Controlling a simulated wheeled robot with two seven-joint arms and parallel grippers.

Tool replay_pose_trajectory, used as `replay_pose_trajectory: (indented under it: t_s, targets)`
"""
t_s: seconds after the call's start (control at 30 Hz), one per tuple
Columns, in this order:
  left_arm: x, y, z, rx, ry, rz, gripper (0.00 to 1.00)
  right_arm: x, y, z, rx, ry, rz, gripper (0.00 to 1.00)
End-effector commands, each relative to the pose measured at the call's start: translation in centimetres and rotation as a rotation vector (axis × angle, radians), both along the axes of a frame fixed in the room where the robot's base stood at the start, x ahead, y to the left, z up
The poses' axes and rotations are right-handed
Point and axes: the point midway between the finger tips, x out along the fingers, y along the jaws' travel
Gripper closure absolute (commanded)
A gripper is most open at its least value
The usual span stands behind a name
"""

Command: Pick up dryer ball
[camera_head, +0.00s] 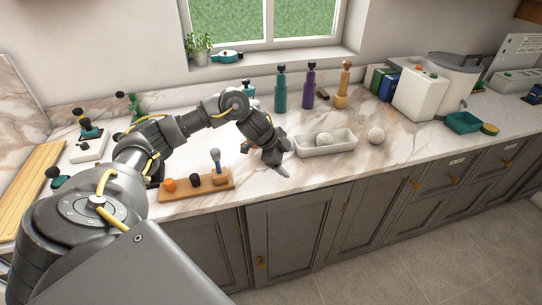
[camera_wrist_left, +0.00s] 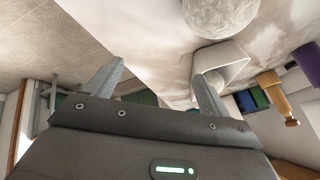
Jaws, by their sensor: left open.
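One pale, speckled dryer ball (camera_head: 324,139) sits in a white rectangular tray (camera_head: 342,150) on the marble counter. A second similar ball (camera_head: 376,136) rests on the counter just right of the tray. My left gripper (camera_head: 285,162) is open and empty, left of the tray, with its fingers spread over the counter. In the left wrist view, the open fingers (camera_wrist_left: 158,85) show with nothing between them. A large pale ball (camera_wrist_left: 221,15) is cut off at the top there, beside the white tray (camera_wrist_left: 235,57); I cannot tell which ball it is. My right gripper is not in view.
A wooden board (camera_head: 198,187) with small knobs and a brush lies below my left arm. Green (camera_head: 281,92), purple (camera_head: 309,90) and orange (camera_head: 343,86) bottles stand behind the tray. The counter between ball and teal tray is clear.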

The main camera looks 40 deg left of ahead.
Motion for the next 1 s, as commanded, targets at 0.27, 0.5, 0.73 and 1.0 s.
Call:
replay_pose_trajectory:
  t_s: [0.27, 0.5, 0.73, 1.0]
  targets:
    - [-2.1, 9.5, 6.2, -0.013, 0.155, 0.169, 0.18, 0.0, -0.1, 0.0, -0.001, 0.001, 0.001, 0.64]
    - [-2.5, 10.3, 6.5, -0.022, 0.181, 0.19, 0.18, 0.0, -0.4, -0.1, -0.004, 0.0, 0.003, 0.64]
    - [-1.3, 9.5, 3.3, -0.024, 0.181, 0.19, 0.18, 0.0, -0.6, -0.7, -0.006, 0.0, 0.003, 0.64]
    - [-0.5, 9.2, 1.6, -0.021, 0.177, 0.189, 0.18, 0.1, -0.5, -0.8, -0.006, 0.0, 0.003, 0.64]
